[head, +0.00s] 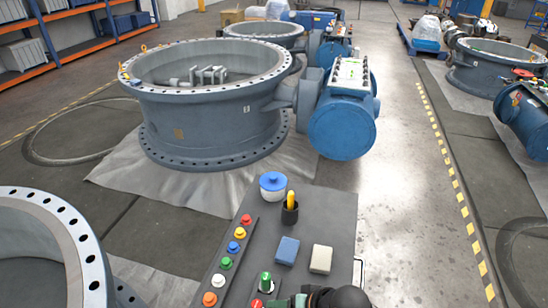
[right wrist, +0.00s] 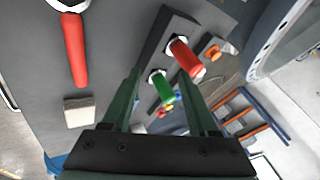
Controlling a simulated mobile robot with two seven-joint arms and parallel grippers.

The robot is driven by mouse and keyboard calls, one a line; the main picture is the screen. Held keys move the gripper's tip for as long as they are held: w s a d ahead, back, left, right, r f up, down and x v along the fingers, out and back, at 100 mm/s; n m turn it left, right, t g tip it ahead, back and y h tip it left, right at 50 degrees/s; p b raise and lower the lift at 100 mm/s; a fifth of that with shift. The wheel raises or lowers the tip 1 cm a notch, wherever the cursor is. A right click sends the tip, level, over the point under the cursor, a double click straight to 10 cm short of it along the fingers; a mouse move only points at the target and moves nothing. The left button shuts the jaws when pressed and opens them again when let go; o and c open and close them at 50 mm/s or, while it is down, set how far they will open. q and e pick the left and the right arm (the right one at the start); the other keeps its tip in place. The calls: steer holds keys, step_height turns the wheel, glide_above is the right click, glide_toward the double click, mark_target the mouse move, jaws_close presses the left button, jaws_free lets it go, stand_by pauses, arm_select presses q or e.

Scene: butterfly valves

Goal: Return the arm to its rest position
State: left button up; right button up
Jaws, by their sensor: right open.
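My right gripper (head: 288,301) shows at the bottom edge of the head view, beside the front of the grey control panel (head: 325,210). In the right wrist view the right gripper (right wrist: 160,72) has its two green fingers apart. A green knob (right wrist: 162,88) shows in the gap between them, with a red knob (right wrist: 183,58) just beyond the right finger. I cannot tell whether the fingers touch either knob. In the head view the green knob (head: 266,282) stands just left of the gripper. My left gripper is not in view.
Large valve bodies (head: 212,110) stand beyond. Open floor (head: 405,200) lies right.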

steer(key=s+d+f+t, duration=0.1)
steer(key=d, duration=0.1)
steer(key=s+d+f+t+h+p, duration=0.1)
steer(key=s+d, duration=0.1)
steer(key=s+d+t, duration=0.1)
steer(key=s+d, duration=0.1)
steer(key=d, duration=0.1)
steer(key=shift+f+p, duration=0.35)
steer(key=shift+f, duration=0.05)
steer(key=s+d+n+t+h, duration=0.1)
steer(key=s+d+t+h, duration=0.1)
steer(key=s+d, duration=0.3)
steer(key=shift+s+d+f+n+h+p, duration=0.3)
steer(key=shift+d+f+p, duration=0.15)
steer(key=shift+d, duration=0.55)
